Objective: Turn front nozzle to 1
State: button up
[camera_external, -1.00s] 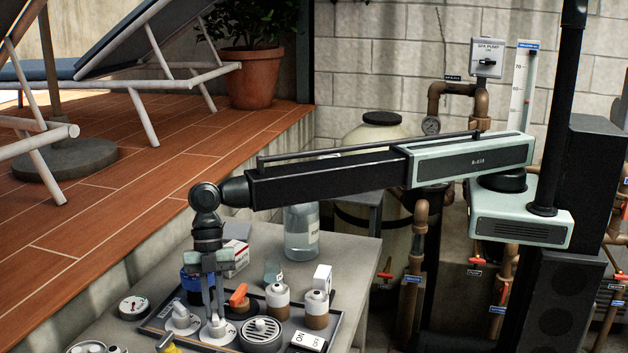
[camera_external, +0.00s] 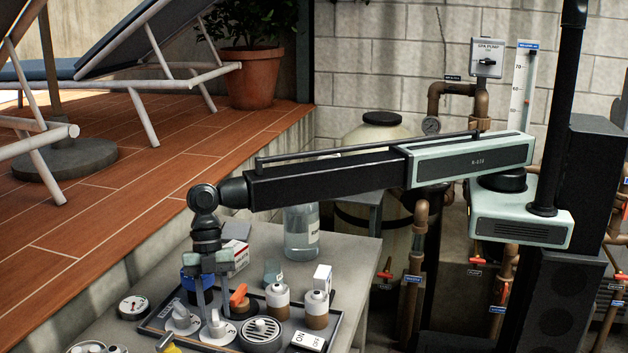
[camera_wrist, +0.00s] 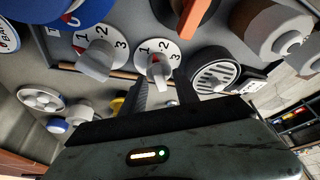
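The task's dial, which I take to be the white one (camera_external: 217,332) nearer the round grille, is marked 1, 2, 3 and has a grey-white knob. In the wrist view its knob (camera_wrist: 160,70) stands upright, with a red mark near the 1 and 2. My gripper (camera_external: 211,318) points down over this dial. Its two fingers (camera_wrist: 166,92) are apart, with the knob between or just beyond them; contact cannot be told. A second numbered dial (camera_external: 182,320) with a similar knob is to the left, also in the wrist view (camera_wrist: 96,58).
An orange lever (camera_external: 239,297) stands just behind the dial. The round grille (camera_external: 262,331) and a white switch (camera_external: 308,341) are to its right.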

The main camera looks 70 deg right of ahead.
jog(key=p+v, duration=0.6)
jog(key=v, duration=0.1)
jog(key=shift+d+r+p, duration=0.15)
jog(key=shift+r+p, duration=0.1)
jog(key=shift+p, duration=0.05)
jog(key=shift+w, duration=0.1)
jog(key=shift+c, duration=0.3)
jog(key=shift+w, duration=0.1)
jog(key=c, duration=0.5)
jog(key=shift+w+t+y, duration=0.15)
jog(key=shift+t+y, duration=0.15)
jog(key=shift+t, duration=0.1)
grip_shut()
jog(key=s+d+m+t+y+b, duration=0.1)
jog(key=s+d+t+y+b, duration=0.2)
jog(key=s+d, duration=0.65)
jog(key=shift+t, duration=0.5)
jog(key=b+x, duration=0.8)
jog(key=x, duration=0.3)
jog(key=shift+a+f+b, duration=0.15)
jog(key=shift+a+b, duration=0.2)
jog(key=shift+b, duration=0.05)
jog(key=shift+w+a+r+p, duration=0.2)
jog(key=shift+w+a, duration=0.1)
jog(key=shift+w, duration=0.25)
jog(key=shift+w+a+r+p, duration=0.25)
jog(key=shift+w, duration=0.25)
jog(key=shift+w+a+r+p, duration=0.2)
jog(key=shift+w+a, duration=0.1)
jog(key=shift+w, duration=0.25)
